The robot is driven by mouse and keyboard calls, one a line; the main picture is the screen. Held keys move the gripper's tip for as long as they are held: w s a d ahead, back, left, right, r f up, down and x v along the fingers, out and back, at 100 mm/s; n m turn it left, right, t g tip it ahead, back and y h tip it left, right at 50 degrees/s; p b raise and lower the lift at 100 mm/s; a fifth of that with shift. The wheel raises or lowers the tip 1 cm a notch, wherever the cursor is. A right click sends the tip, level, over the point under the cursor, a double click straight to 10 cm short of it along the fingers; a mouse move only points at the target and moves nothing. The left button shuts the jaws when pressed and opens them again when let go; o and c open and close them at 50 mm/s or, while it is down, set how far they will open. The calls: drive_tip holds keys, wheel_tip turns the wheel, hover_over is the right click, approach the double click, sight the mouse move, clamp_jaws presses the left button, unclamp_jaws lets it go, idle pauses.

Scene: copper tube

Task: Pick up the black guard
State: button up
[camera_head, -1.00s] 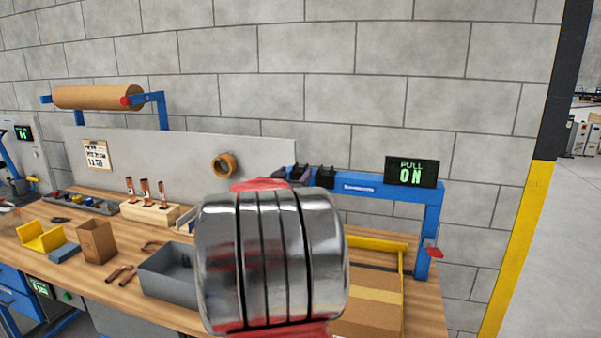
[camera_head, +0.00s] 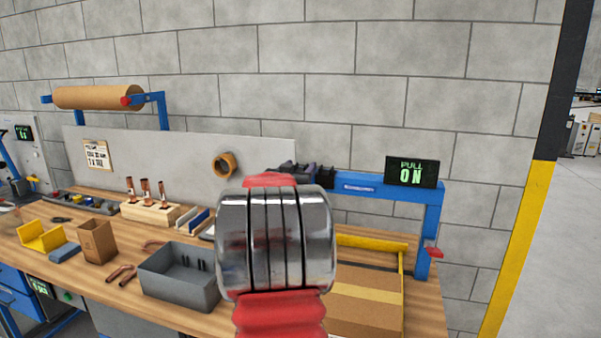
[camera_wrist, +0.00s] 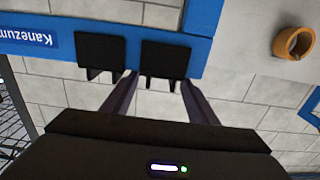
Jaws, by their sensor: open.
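Two black guards, each with prongs hanging down in the wrist view, are on a blue rail. One guard (camera_wrist: 165,58) is in the middle and the other guard (camera_wrist: 98,50) is to its left. My gripper (camera_wrist: 159,80) is open and empty, its two dark fingers pointing towards the middle guard. The fingertips appear at either side of that guard's prongs; I cannot tell how close they are in depth. In the head view, dark shapes show at the rail behind my wrist, which hides most of the gripper.
The blue rail (camera_head: 359,184) carries a lit sign (camera_head: 411,172). Below are a grey bin (camera_head: 168,289), a cardboard box (camera_head: 364,302) with a yellow bar (camera_head: 371,242), and copper parts on a wooden workbench. An orange tape roll (camera_head: 224,165) hangs on the grey panel.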

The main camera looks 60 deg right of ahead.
drive_tip(key=shift+w+d, duration=0.1)
drive_tip(key=shift+d, duration=0.55)
drive_tip(key=shift+c, duration=0.4)
drive_tip(key=c, duration=1)
